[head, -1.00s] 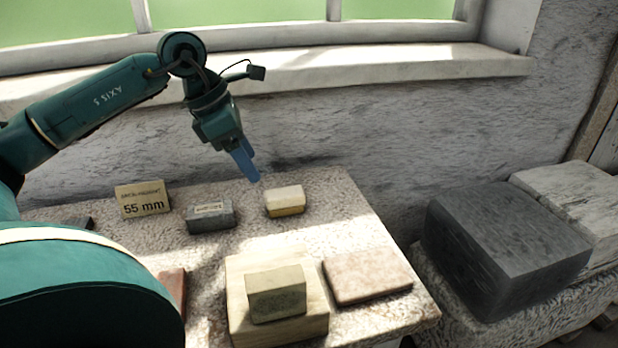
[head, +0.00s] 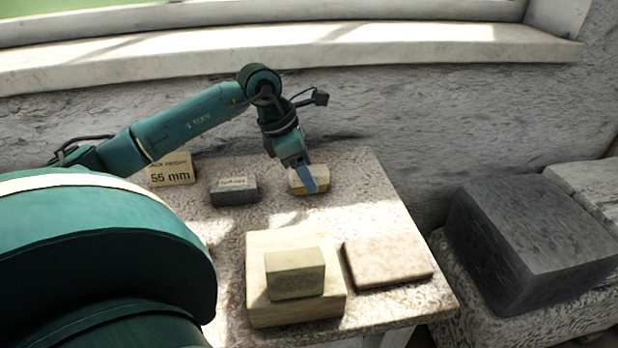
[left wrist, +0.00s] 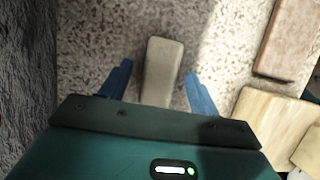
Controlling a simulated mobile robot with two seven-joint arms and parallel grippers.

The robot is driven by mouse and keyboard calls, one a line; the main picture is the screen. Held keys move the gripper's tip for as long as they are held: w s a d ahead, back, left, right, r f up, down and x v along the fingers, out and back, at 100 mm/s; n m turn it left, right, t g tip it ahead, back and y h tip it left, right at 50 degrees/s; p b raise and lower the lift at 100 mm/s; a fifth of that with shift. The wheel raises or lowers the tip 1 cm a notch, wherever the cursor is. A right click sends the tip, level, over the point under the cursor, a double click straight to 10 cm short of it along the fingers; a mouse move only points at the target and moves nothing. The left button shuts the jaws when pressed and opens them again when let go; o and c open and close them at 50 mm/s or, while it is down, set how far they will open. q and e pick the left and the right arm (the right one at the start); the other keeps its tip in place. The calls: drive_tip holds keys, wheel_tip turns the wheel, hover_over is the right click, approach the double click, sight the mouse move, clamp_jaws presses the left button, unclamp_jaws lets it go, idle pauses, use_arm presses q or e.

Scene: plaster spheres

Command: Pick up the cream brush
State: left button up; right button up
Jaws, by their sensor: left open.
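The cream brush (head: 323,176), a small block with a cream top and a yellowish lower part, lies on the stone-topped table (head: 385,205) near its back edge. My left gripper (head: 309,182) is over it and hides part of it in the head view. In the left wrist view the brush (left wrist: 160,62) lies lengthwise between the two blue fingers, with a gap on each side. The fingers are open and hold nothing. The brush's near end is hidden behind the gripper body. My right gripper is not in view.
A dark grey labelled block (head: 234,192) and a "55 mm" sign (head: 171,172) stand left of the brush. Nearer are a wooden board (head: 258,308) with a greenish block (head: 295,272) and a pinkish slab (head: 388,260). The rough wall (head: 400,120) rises behind the table.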

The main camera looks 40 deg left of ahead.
use_arm(q)
drive_tip(key=shift+x, duration=1.1)
drive_tip(key=c, duration=1.1)
